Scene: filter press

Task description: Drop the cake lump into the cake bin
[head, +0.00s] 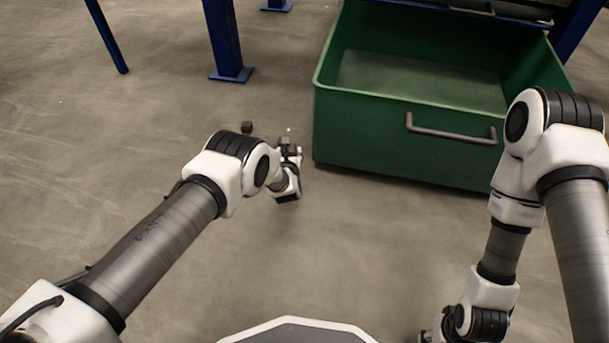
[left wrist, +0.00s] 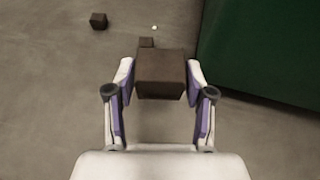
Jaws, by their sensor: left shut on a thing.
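A dark brown, block-shaped cake lump (left wrist: 165,75) sits between the fingers of my left gripper (left wrist: 161,80) in the left wrist view. The gripper is shut on it. In the head view my left gripper (head: 290,152) is just left of the green cake bin (head: 360,140), outside its walls. The bin is open at the top and its visible floor looks empty. The bin's dark green side also shows in the left wrist view (left wrist: 265,50), to the right of the lump. My right gripper (head: 428,336) is partly cut off at the bottom edge of the head view, its jaws unclear.
Another dark lump (left wrist: 98,21) lies on the floor, left of the bin. Blue posts (head: 226,45) stand at the back. The bin has a front handle (head: 450,133). The floor at left is largely clear.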

